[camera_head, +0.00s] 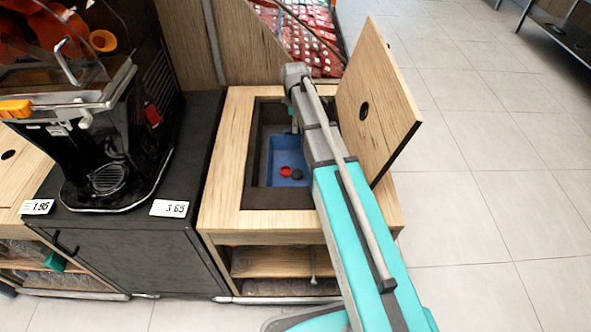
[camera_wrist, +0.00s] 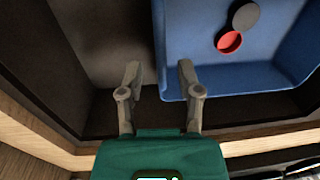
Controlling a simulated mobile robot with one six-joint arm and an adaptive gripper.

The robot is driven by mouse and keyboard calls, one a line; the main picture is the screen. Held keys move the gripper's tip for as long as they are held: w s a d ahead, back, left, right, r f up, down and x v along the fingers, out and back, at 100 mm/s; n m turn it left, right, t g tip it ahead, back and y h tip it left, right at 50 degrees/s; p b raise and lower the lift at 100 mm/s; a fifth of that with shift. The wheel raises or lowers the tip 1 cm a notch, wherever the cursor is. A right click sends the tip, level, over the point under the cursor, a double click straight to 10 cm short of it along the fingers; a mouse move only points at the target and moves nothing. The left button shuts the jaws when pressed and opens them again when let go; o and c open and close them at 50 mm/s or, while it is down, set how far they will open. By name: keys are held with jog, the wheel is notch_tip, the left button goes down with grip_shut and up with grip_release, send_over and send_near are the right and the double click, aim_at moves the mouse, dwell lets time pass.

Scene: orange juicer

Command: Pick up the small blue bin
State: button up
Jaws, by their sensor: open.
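The small blue bin (camera_head: 284,152) sits inside the dark-lined opening of a wooden cabinet in the head view. In the wrist view the blue bin (camera_wrist: 200,50) fills the upper right, with its near left corner close to my gripper. My gripper (camera_wrist: 160,75) is open and empty. A red round piece (camera_wrist: 229,41) and a dark round piece (camera_wrist: 246,17) lie in the bin. My arm hides the bin's right part in the head view.
The wooden cabinet top (camera_head: 226,190) frames the opening, with dark inner walls (camera_wrist: 45,60) close to my gripper. A raised wooden lid (camera_head: 383,95) with a hole stands on the right of my arm. A black juicer (camera_head: 120,140) stands left. Tiled floor is clear on the right.

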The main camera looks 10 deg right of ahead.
aim_at(296, 136)
jog(key=shift+s+d+f+b, duration=0.1)
jog(key=shift+d+f+b, duration=0.05)
jog(key=shift+f+b, duration=2.5)
grip_shut()
